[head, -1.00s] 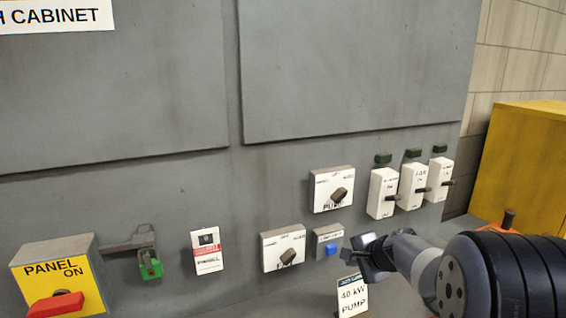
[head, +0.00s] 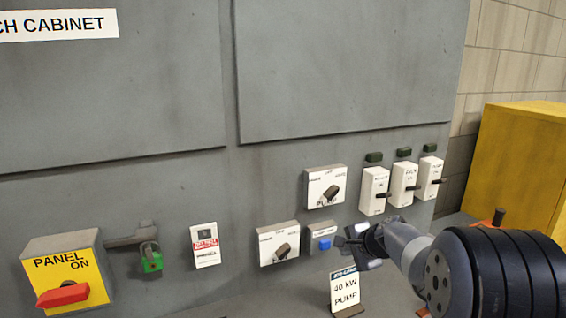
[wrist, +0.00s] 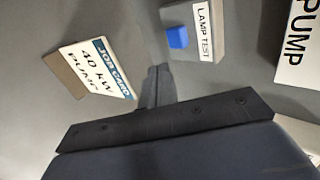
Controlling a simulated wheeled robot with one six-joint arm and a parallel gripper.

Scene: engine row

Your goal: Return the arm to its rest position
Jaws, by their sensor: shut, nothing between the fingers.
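My arm reaches in from the right in the head view. My gripper (head: 345,241) is shut and empty, in front of the grey cabinet (head: 190,130). It is just right of and a little below the blue lamp test button (head: 324,244) and above the job card reading 40 kW PUMP (head: 345,289). In the wrist view the gripper (wrist: 158,72) shows at the middle, with the job card (wrist: 95,70) at its left and the lamp test button (wrist: 177,37) above right. It appears apart from both.
A pump selector (head: 325,187) and a lower selector (head: 279,245) sit left of my gripper. Several white breaker switches (head: 404,183) are above right. A yellow panel switch with red handle (head: 62,294) is far left. A yellow cabinet (head: 515,160) stands right.

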